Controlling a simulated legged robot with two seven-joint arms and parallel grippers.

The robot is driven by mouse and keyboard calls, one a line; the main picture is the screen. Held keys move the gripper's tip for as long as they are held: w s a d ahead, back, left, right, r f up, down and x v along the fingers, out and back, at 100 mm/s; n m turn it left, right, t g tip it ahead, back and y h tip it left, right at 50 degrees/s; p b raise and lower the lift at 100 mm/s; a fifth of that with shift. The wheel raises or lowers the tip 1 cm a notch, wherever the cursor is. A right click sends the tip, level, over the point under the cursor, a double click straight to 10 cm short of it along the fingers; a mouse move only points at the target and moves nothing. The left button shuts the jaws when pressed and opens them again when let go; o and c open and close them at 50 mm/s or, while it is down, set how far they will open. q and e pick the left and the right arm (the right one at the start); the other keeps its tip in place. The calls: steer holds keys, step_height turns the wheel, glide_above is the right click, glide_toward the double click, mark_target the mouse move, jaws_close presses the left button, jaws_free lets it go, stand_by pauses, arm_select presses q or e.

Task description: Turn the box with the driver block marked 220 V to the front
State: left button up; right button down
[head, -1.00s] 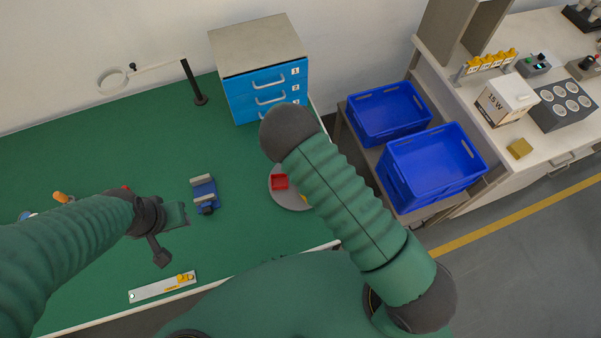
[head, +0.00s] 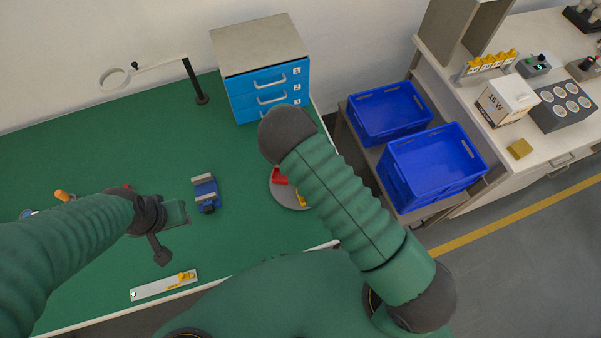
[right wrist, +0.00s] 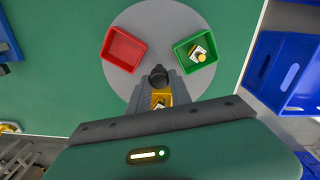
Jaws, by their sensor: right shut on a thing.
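A round grey turntable (head: 287,200) lies on the green table; in the right wrist view (right wrist: 125,78) it carries three boxes. The red box (right wrist: 124,48) at left looks empty. The green box (right wrist: 178,51) at right holds a white and yellow block (right wrist: 198,53). A yellow box (right wrist: 160,97) shows partly between my fingers, with something pale in it. No voltage marking is readable. My right gripper (right wrist: 158,82) is shut on a dark round knob (right wrist: 158,72) over the turntable; my arm hides it in the head view. My left gripper (head: 182,214) hangs over the table; its jaws are unclear.
A blue clamp-like fixture (head: 205,192) stands left of the turntable. A blue drawer unit (head: 262,75) and a ring stand (head: 195,80) are at the back. Blue crates (head: 432,165) stand to the right, beyond the table edge. A metal strip (head: 160,286) lies at the front.

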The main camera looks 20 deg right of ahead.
steer(key=shift+w+a+r, duration=0.1)
steer(key=shift+w+r, duration=0.2)
steer(key=shift+w, duration=0.25)
steer(key=c, duration=1.4)
jaws_free()
steer(key=shift+c, duration=0.2)
steer(key=shift+o, duration=1.4)
steer(key=shift+f, duration=0.15)
steer(key=shift+a, duration=0.1)
steer(key=shift+s+r+p, duration=0.2)
steer(key=shift+r+p, duration=0.2)
steer(key=shift+r, duration=0.05)
arm_select(q)
steer(key=w+p+v, duration=0.3)
steer(key=p+v, duration=1)
steer(key=shift+a+r, duration=0.15)
steer(key=shift+r, duration=0.4)
arm_select(e)
step_height(320, 180, up, 16)
arm_select(q)
steer(key=shift+w+f, duration=0.15)
steer(key=shift+w, duration=0.05)
arm_select(e)
steer(key=shift+w+f, duration=0.2)
